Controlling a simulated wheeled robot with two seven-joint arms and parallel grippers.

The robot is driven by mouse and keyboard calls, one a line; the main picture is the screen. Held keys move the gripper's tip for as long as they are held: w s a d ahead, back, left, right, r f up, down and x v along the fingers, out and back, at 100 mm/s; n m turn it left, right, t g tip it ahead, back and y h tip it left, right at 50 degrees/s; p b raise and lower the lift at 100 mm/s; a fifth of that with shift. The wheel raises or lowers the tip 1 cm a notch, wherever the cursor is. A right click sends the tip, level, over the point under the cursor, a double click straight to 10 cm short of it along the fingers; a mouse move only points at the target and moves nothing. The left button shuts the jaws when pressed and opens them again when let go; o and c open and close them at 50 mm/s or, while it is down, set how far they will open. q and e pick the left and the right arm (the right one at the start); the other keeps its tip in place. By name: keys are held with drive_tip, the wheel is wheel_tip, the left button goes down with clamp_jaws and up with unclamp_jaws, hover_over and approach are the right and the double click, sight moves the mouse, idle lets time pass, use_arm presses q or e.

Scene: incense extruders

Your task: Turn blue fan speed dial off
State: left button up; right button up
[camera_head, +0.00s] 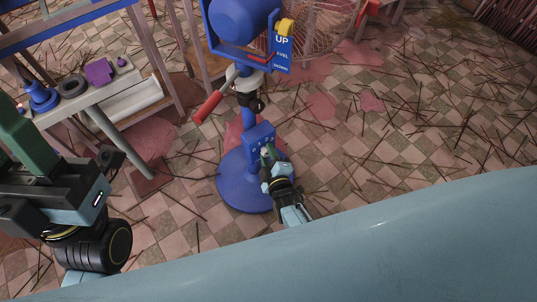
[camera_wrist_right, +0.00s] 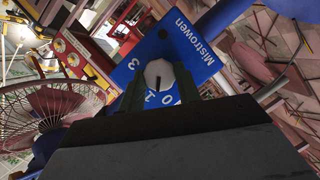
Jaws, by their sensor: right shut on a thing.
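The blue fan (camera_head: 236,20) stands on a round blue base (camera_head: 232,190), with a blue control box (camera_head: 259,137) low on its pole. In the right wrist view the box's blue panel (camera_wrist_right: 196,48) reads "Mistrowen" and shows the numerals 3, 1 and 0 around a pale round dial (camera_wrist_right: 158,74). My right gripper (camera_head: 268,155) is at the front of the box, its two green fingers on either side of the dial and shut on it. The dial's pointer direction is unclear. My left gripper (camera_head: 20,135) is at the left edge, away from the fan, its fingertips partly out of view.
A bench (camera_head: 70,98) at the upper left holds a blue cone-shaped thing (camera_head: 40,96), a dark ring (camera_head: 72,84) and a purple block (camera_head: 99,71). A red-handled lever (camera_head: 208,107) sticks out from the fan pole. Thin sticks litter the checkered floor (camera_head: 420,130).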

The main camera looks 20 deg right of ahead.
drive_tip(key=shift+f+n+t+h, duration=0.1)
drive_tip(key=shift+n+t+h, duration=0.3)
drive_tip(key=shift+n, duration=0.9)
drive_tip(key=shift+n+t, duration=0.3)
drive_tip(key=o, duration=1)
